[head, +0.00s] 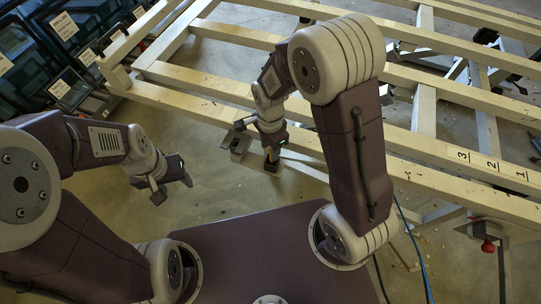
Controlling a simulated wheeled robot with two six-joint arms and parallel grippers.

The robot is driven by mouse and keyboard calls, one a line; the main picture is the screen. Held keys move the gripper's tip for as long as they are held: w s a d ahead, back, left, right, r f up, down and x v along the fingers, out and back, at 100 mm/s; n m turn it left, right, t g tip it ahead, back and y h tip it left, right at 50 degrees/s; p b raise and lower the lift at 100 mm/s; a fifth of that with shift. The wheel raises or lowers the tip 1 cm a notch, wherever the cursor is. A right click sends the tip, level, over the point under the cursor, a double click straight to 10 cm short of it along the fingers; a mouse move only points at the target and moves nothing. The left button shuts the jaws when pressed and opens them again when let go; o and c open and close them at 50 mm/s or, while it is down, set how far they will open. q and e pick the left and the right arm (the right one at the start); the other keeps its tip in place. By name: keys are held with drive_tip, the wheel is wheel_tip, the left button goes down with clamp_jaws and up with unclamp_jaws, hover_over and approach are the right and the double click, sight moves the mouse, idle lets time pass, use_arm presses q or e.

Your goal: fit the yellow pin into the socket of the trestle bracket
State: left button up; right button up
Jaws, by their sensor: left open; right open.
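My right gripper (262,141) is open. It points down in the middle of the head view, over the front beam of the pale frame. A small yellowish piece, which looks like the yellow pin (271,158), shows just below its fingers; I cannot tell whether they touch it. A grey metal piece, likely the trestle bracket (262,166), is around and below it at the beam's front edge. Its socket is hidden or too small to make out. My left gripper (172,187) is open and empty, over bare floor to the left.
The large pale slatted frame (200,80) fills the back and right, with numbers 3, 2, 1 on a slat. A red knob (488,245) is on the right. Dark labelled bins (70,90) stand at the upper left. The floor (225,190) between the grippers is clear.

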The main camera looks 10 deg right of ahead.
drive_tip(key=shift+w+f, duration=0.2)
drive_tip(key=shift+w, duration=0.05)
drive_tip(key=f, duration=0.3)
drive_tip(key=f+b, duration=0.1)
drive_tip(key=shift+d+f, duration=0.35)
drive_tip(key=shift+w+f, duration=0.1)
drive_tip(key=shift+f, duration=0.1)
drive_tip(key=shift+r, duration=0.1)
clamp_jaws()
